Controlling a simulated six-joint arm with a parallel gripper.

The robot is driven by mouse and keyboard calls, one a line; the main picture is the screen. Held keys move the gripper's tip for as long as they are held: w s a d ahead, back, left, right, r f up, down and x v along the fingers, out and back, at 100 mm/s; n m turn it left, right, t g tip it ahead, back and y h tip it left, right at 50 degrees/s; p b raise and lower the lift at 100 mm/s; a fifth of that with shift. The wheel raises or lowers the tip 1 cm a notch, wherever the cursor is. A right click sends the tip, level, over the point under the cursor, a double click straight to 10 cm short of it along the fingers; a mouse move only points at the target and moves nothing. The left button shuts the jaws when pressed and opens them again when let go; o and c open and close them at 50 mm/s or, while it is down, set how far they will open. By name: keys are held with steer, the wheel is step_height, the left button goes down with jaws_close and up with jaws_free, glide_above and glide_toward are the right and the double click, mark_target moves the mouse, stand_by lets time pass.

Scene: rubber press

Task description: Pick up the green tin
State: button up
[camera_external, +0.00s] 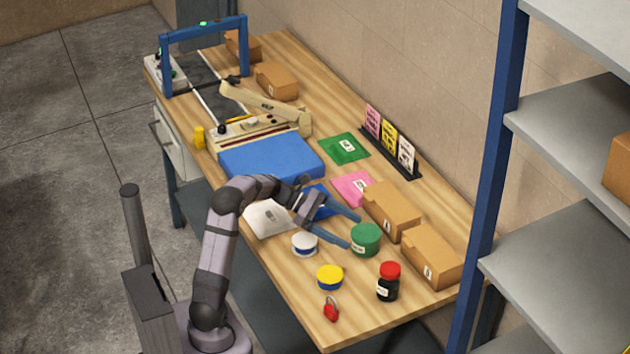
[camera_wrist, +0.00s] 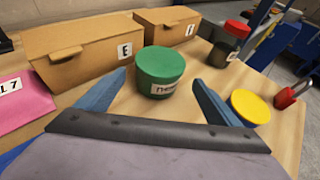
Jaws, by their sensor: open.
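The green tin (camera_external: 366,239) is a short round can with a white label. It stands upright on the wooden table (camera_external: 300,310) in front of the cardboard boxes. In the wrist view the tin (camera_wrist: 160,70) sits ahead of and between my two blue fingers. My gripper (camera_external: 354,230) is open and empty, with its fingertips close to the tin on the near side. In the wrist view my gripper (camera_wrist: 162,82) has its fingers spread wider than the tin. I cannot tell whether a finger touches it.
Cardboard boxes (camera_external: 392,212) stand behind the tin. A white tin (camera_external: 304,244), a yellow-lidded tin (camera_external: 330,277), a red-lidded black jar (camera_external: 388,282) and a red padlock (camera_external: 331,308) stand nearby. A pink packet (camera_external: 352,188) and a blue pad (camera_external: 271,159) lie farther back.

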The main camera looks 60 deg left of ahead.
mark_target(368, 240)
steer(key=shift+p+x, duration=0.5)
steer(key=shift+x, duration=3.15)
steer(key=shift+w+a, duration=0.1)
steer(key=c, duration=1.6)
steer(key=shift+r, duration=0.1)
steer(key=shift+c, duration=0.2)
